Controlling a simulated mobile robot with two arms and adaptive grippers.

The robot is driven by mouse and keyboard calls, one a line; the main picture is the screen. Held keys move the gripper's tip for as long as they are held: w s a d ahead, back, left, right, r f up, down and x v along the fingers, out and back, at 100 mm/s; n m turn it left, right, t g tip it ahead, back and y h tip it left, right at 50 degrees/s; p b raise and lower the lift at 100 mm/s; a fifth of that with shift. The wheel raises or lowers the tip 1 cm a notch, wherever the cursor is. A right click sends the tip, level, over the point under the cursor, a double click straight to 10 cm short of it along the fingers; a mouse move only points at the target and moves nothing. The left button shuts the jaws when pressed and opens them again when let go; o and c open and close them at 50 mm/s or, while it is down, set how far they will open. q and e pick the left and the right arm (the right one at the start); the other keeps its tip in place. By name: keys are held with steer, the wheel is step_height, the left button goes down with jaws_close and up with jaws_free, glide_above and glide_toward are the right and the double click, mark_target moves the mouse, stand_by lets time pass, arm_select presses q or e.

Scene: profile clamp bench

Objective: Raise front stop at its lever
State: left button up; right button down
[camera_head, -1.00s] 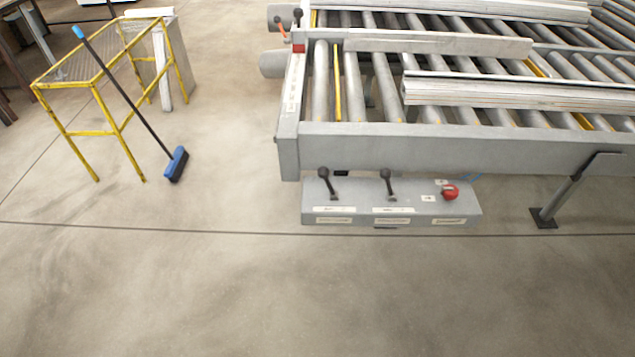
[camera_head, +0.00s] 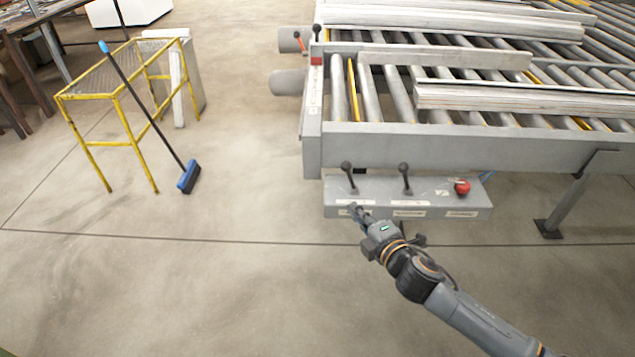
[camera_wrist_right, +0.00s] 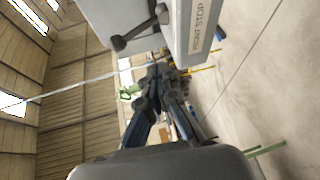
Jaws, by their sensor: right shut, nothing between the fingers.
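The grey control box (camera_head: 430,199) hangs at the conveyor's front. It carries a left lever (camera_head: 348,173) and a right lever (camera_head: 405,176), both black-knobbed and standing up. My right gripper (camera_head: 353,208) is shut and empty, its tips just in front of the box, below the left lever. In the right wrist view a black-knobbed lever (camera_wrist_right: 121,43) stands beyond the fingertips (camera_wrist_right: 160,73), apart from them. A label (camera_wrist_right: 202,28) beside it ends in "STOP"; its first word is hard to read. My left gripper is out of view.
A red button (camera_head: 462,187) sits at the box's right end. The conveyor frame (camera_head: 450,150) runs behind it, with long profiles (camera_head: 520,98) on the rollers. A yellow stand (camera_head: 120,144) and a blue broom (camera_head: 188,177) are at left. The floor in front is clear.

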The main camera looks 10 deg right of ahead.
mark_target(349, 178)
steer(key=a+r+n+y, duration=0.1)
steer(key=a+r+n, duration=0.15)
steer(key=r, duration=0.25)
steer(key=shift+m, duration=0.45)
steer(key=x, duration=0.3)
steer(key=p+x, duration=0.1)
steer(key=x, duration=0.5)
steer(key=shift+a+p, duration=0.35)
steer(key=shift+a, duration=0.05)
steer(key=d, duration=0.1)
steer(key=d+p, duration=0.1)
steer(key=d, duration=0.1)
steer(key=shift+w+r, duration=0.1)
steer(key=shift+r, duration=0.15)
steer(key=shift+d, duration=0.45)
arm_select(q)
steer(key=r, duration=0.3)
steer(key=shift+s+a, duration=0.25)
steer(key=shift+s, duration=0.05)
arm_select(e)
steer(key=shift+t, duration=0.3)
